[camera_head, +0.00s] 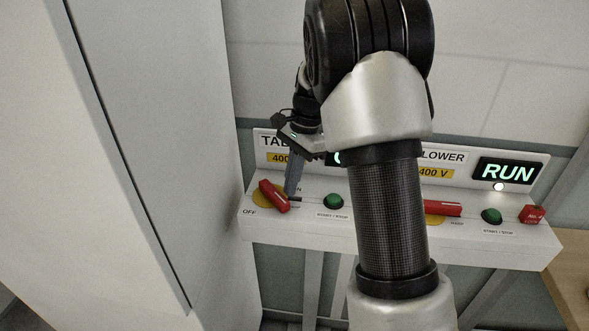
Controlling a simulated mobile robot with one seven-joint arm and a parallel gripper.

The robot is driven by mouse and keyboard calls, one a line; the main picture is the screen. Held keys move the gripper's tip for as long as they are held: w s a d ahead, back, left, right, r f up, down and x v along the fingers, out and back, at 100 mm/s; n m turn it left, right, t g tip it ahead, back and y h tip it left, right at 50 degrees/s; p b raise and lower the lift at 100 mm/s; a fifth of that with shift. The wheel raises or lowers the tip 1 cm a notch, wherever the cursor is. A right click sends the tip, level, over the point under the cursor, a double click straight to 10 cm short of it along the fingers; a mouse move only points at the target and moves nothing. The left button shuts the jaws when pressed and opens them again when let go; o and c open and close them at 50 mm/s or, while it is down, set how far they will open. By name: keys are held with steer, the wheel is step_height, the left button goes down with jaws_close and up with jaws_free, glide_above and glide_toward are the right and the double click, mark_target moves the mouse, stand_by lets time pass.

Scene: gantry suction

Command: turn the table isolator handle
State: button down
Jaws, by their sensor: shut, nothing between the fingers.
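The table isolator handle (273,196) is a red bar on a yellow disc at the left end of a white control panel (400,222). The bar lies at a slant, from upper left to lower right, with "OFF" printed to its lower left. My gripper (291,193) is shut and empty, its fingers pointing down beside the right part of the handle. I cannot tell whether they touch it. The panel's sign behind reads "TAB", and its rest is hidden by my arm.
A green button (333,201) is right of the handle. On the blower side are a second red handle (443,208), another green button (491,215), a red block (533,214) and a lit "RUN" display (508,172). A tall grey cabinet (165,120) stands close on the left.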

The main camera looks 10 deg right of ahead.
mark_target(277, 200)
steer(key=shift+a+f, duration=0.1)
steer(key=shift+f, duration=0.45)
steer(key=shift+s+a+r+m+p, duration=0.15)
steer(key=shift+s+m+p, duration=0.2)
steer(key=shift+m, duration=0.35)
steer(key=m+p, duration=0.1)
steer(key=s+a+m+t, duration=0.1)
steer(key=m, duration=0.1)
steer(key=shift+s+a+p, duration=0.1)
steer(key=shift+a+p, duration=0.05)
steer(key=shift+p, duration=0.25)
steer(key=m+p, duration=0.1)
steer(key=a+m, duration=0.1)
steer(key=m, duration=0.1)
steer(key=shift+s+a+t+p, duration=0.1)
steer(key=shift+s+t+p, duration=0.25)
steer(key=shift+t, duration=0.05)
steer(key=shift+a, duration=0.2)
steer(key=shift+a+p, duration=0.15)
steer(key=shift+p, duration=0.2)
